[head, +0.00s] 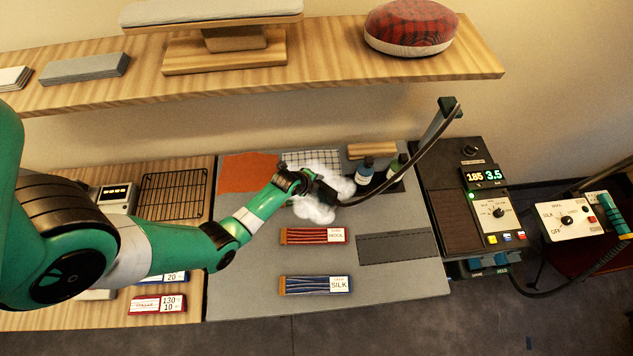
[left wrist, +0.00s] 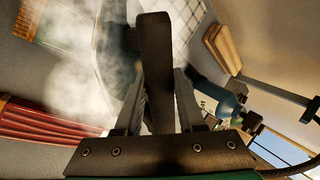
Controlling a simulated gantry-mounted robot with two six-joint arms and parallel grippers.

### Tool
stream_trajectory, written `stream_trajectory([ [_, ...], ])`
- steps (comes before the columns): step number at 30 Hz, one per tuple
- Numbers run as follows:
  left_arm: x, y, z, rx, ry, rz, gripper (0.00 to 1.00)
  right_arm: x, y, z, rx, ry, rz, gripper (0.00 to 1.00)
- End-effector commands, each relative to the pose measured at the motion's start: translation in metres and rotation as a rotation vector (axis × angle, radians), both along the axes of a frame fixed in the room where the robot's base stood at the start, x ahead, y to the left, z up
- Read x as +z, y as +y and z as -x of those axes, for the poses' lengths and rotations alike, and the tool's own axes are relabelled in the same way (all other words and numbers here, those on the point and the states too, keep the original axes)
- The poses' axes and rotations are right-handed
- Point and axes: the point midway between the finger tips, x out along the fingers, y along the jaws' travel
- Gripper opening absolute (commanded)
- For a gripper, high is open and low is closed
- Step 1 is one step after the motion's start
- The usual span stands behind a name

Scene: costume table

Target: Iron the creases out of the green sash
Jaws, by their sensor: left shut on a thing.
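My left gripper (head: 318,191) reaches from the left over the grey mat, amid white steam (head: 318,212). It is shut on a dark handle, seen upright between the fingers in the left wrist view (left wrist: 155,70); this looks like the iron's handle. A black hose or cord (head: 410,172) runs from it up to a post on the right. In the left wrist view a dark green area (left wrist: 115,45) shows through steam left of the handle; I cannot tell whether it is the sash or the iron. No green sash shows clearly in the head view. My right gripper is not in view.
A red WOOL bundle (head: 313,236) and a blue SILK bundle (head: 315,285) lie in front on the grey mat (head: 235,285). Bottles (head: 364,171) stand close behind and right. A control unit (head: 472,192) reading 185 and 3.5 stands right. A shelf (head: 250,78) overhangs the back.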

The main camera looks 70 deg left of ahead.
Motion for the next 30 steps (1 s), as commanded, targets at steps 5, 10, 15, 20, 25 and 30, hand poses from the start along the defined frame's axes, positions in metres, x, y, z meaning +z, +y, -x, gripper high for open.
stream_trajectory([
  [5,0.001,-0.001,-0.008,0.001,-0.003,-0.001,0.00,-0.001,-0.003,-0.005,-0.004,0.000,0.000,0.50],
  [10,0.001,-0.002,-0.016,0.001,-0.003,-0.001,0.00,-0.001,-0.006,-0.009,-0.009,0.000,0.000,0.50],
  [15,0.003,-0.004,-0.019,-0.001,-0.003,0.000,0.00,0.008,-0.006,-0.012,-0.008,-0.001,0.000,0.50],
  [20,0.024,-0.004,-0.017,0.000,-0.004,-0.002,0.00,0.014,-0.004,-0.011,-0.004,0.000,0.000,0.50],
  [25,0.032,-0.004,-0.017,-0.001,-0.005,-0.003,0.00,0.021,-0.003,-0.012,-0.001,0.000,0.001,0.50],
  [30,0.040,-0.003,-0.018,-0.001,-0.006,-0.003,0.00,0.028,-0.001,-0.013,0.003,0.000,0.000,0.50],
])
